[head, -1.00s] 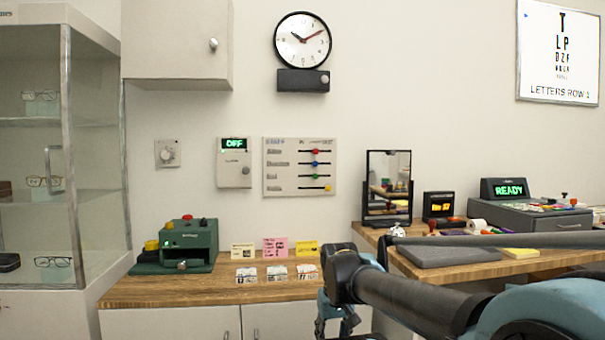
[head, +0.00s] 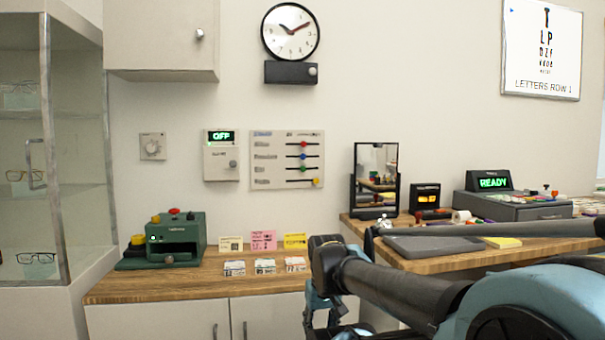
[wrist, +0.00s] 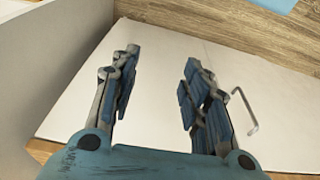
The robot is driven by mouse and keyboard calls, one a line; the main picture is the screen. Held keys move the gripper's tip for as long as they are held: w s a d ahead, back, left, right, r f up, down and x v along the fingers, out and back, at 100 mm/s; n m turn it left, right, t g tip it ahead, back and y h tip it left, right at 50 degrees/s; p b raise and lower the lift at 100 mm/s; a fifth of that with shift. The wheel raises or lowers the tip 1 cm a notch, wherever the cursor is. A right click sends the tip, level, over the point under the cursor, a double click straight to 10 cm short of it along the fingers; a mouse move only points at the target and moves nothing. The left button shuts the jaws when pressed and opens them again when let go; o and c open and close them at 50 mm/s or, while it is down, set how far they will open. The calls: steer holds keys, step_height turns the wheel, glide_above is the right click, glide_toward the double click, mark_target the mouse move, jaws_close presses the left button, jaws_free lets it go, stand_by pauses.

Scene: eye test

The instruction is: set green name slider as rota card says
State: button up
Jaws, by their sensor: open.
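The name board (head: 287,160) hangs on the wall, with several rows of sliders. The green slider (head: 304,168) is on the third row, near the middle of its track, below a red and a blue slider. The yellow slider (head: 315,181) is on the bottom row, farther right. Several cards stand on the wooden counter: a cream card (head: 231,244), a pink card (head: 263,240) and a yellow card (head: 295,241). Their writing is too small to read, so I cannot tell which is the rota card. My gripper (wrist: 155,85) is open and empty, low by the cabinet front.
A green machine (head: 176,241) stands at the counter's left end. A glass cabinet (head: 50,160) is at far left. A mirror (head: 375,180) and a grey mat (head: 430,246) are on the right desk. The wall before the board is clear.

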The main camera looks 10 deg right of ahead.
steer(key=shift+r, duration=0.1)
steer(key=m+t+h, duration=0.2)
steer(key=m+t, duration=0.3)
steer(key=t, duration=1.5)
glide_toward(303, 171)
steer(key=x, duration=0.8)
steer(key=shift+w+d+r, duration=0.1)
steer(key=shift+w, duration=0.15)
